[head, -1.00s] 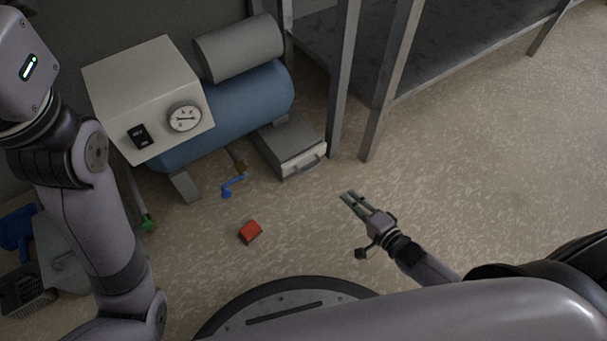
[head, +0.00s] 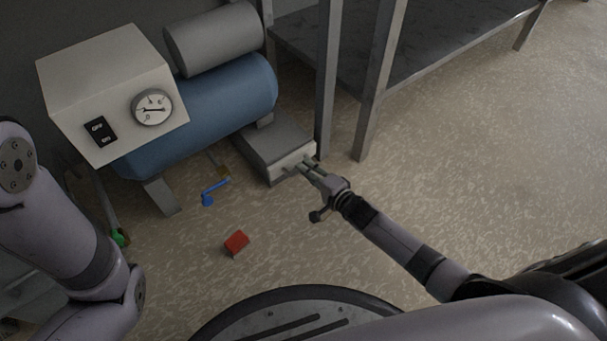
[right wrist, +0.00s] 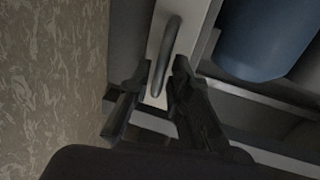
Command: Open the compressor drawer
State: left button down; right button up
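The compressor (head: 215,100) has a blue tank, a white control box and a gauge, and stands on the floor at the left of the head view. Its grey drawer (head: 268,141) sits low at the tank's right end, with a light front panel. In the right wrist view the drawer's curved handle (right wrist: 165,55) shows on the pale front. My right gripper (head: 306,167) is at the drawer front. Its fingers (right wrist: 152,92) are apart, one on each side of the handle's near end; contact is not clear. My left arm shows at the left, its gripper out of view.
A red block (head: 236,242) lies on the floor in front of the compressor. A blue-handled valve (head: 213,191) and a green one (head: 120,238) are near the compressor's feet. A metal rack's legs (head: 377,80) stand just right of the drawer. The floor on the right is clear.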

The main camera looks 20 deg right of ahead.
jog(key=shift+b+x, duration=0.35)
jog(key=shift+x, duration=0.7)
grip_shut()
